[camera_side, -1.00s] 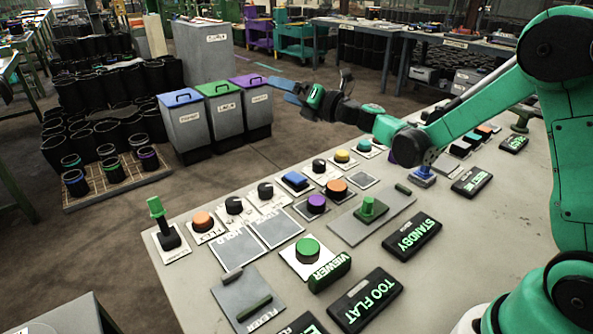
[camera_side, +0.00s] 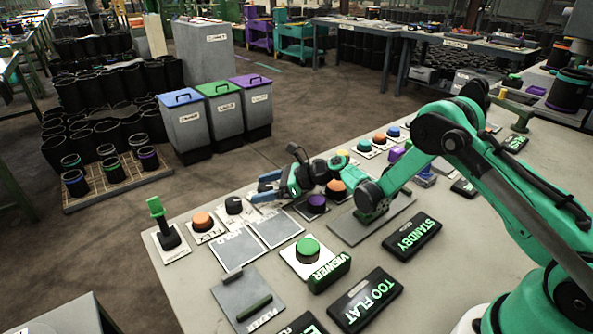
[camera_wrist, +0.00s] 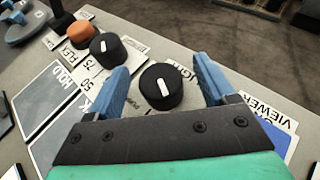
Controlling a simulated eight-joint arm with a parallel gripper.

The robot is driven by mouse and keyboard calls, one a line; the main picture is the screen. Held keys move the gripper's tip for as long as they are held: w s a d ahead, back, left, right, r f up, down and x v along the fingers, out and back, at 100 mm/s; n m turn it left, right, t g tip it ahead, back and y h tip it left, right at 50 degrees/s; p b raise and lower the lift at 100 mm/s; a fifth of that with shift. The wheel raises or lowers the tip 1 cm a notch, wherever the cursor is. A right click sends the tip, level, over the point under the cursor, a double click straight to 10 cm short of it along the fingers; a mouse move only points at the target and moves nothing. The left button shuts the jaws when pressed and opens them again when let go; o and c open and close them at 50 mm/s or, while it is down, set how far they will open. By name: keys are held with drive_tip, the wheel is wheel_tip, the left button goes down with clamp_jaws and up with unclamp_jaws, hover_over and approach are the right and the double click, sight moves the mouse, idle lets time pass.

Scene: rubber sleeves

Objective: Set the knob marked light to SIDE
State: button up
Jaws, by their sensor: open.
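My gripper (camera_wrist: 159,68) is open, its two blue fingers on either side of a black round knob (camera_wrist: 150,88) in the wrist view. Gaps show between the knob and both fingers. The knob has a white pointer bar standing nearly upright in that picture. Its plate shows part of a word that looks like LIGHT (camera_wrist: 178,67); the rest is hidden by the knob and gripper. In the side view my gripper (camera_side: 262,187) is low over the panel's back row and hides this knob.
A similar black knob (camera_wrist: 102,55) with number marks stands at left in the wrist view, then an orange button (camera_wrist: 80,34). In the side view a green-topped lever (camera_side: 157,208) stands at the panel's left corner. Flat grey plates (camera_side: 275,229) lie in front.

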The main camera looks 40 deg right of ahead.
clamp_jaws()
drive_tip(key=shift+m+t, duration=0.4)
drive_tip(key=shift+m+t+h, duration=0.7)
drive_tip(key=shift+m+h, duration=0.2)
drive_tip(key=shift+h, duration=0.2)
drive_tip(key=shift+m+t+h, duration=0.7)
drive_tip(key=shift+m+h, duration=0.9)
drive_tip(key=shift+h, duration=0.1)
unclamp_jaws()
